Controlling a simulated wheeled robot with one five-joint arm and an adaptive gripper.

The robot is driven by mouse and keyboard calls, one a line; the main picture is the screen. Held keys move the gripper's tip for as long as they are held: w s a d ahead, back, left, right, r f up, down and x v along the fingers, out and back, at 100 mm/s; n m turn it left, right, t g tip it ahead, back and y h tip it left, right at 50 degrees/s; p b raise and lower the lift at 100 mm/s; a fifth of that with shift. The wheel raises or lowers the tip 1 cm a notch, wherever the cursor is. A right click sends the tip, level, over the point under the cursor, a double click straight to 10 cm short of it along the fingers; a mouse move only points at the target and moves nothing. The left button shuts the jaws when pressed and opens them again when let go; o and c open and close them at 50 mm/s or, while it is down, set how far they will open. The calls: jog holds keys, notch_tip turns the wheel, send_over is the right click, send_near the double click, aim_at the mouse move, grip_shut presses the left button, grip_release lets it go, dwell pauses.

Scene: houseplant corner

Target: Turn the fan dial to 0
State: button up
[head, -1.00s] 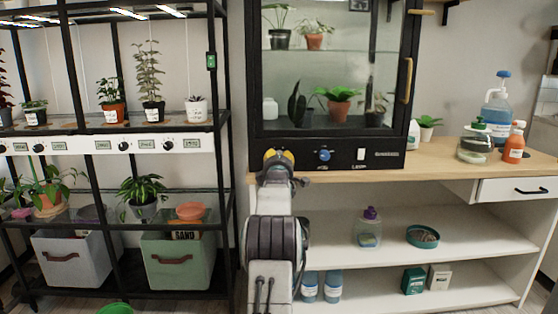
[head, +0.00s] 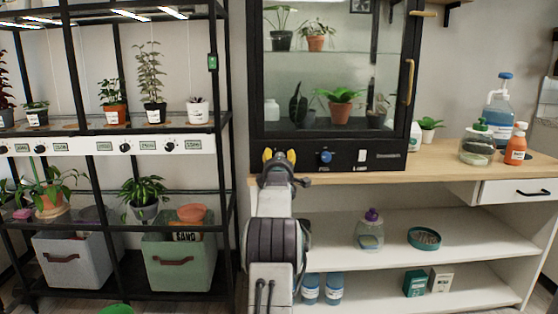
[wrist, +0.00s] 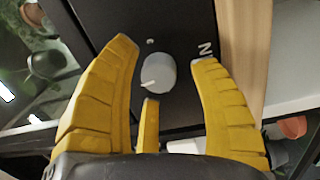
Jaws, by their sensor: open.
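A pale grey round dial (wrist: 158,73) with a white pointer line sits on the black cabinet panel in the wrist view. Its pointer is toward the lower left of that picture. A small mark is printed above it, and a letter N shows to its right; the rest of that label is hidden. My gripper (wrist: 168,55) has yellow fingers, open, on either side of the dial with gaps visible. In the head view my gripper (head: 279,157) is in front of the panel's left part and hides this dial.
A blue dial (head: 326,157) and a white switch (head: 362,155) are on the same panel, right of my gripper. The glass cabinet (head: 340,80) with plants stands above, on the wooden bench top (head: 440,163). A black plant rack (head: 226,120) stands at left.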

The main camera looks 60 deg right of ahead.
jog(key=shift+s+a, duration=0.1)
jog(key=shift+s, duration=0.05)
jog(key=v, duration=1.1)
jog(key=shift+a, duration=0.35)
jog(key=shift+s+f, duration=0.1)
jog(key=shift+f, duration=0.05)
jog(key=shift+r+p, duration=0.2)
jog(key=shift+p, duration=0.2)
